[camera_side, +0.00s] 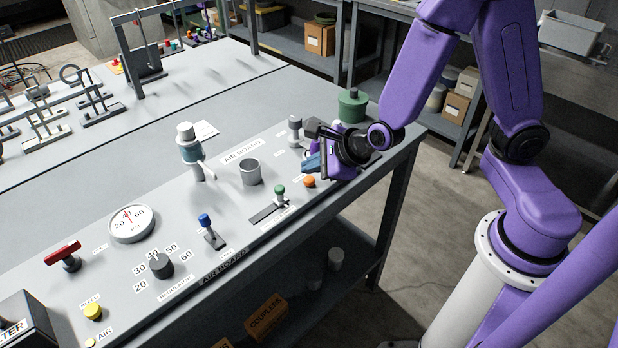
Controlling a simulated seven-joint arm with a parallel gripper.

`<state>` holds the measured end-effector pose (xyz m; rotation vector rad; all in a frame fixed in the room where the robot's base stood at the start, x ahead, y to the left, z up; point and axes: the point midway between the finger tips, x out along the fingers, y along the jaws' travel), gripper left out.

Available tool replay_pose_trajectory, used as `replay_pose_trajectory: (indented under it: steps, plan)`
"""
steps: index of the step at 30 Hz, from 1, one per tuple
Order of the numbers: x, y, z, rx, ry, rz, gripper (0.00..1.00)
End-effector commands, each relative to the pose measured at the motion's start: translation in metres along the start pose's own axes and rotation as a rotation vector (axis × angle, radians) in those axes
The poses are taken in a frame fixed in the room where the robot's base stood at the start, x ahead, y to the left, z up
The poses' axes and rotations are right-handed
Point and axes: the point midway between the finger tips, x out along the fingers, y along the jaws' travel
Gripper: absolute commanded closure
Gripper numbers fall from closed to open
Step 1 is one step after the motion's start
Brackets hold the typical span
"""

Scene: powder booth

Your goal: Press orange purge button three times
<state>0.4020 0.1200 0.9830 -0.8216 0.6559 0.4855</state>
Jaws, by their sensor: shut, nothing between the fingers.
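The orange button (309,181) is a small round cap on the grey air board, near its right end. My gripper (313,128) is shut and empty, with its dark fingers pointing left. It shows above and slightly right of the button in the picture, apart from it. The button's cap is in plain view; I cannot tell its exact height gap to my fingers.
A green-knobbed slider (279,191) stands just left of the button. A grey cup (250,172), a grey-topped valve (294,128) and a green canister (352,106) are nearby. A blue lever (206,222) and a dial knob (160,265) stand further left.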

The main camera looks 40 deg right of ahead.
Motion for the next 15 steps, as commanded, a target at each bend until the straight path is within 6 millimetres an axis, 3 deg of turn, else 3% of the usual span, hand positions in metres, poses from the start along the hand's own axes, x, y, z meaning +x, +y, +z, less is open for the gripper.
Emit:
replay_pose_trajectory:
  steps: [15]
  plan:
    - [-0.029, -0.021, 0.021, 0.003, -0.002, -0.002, 1.0]
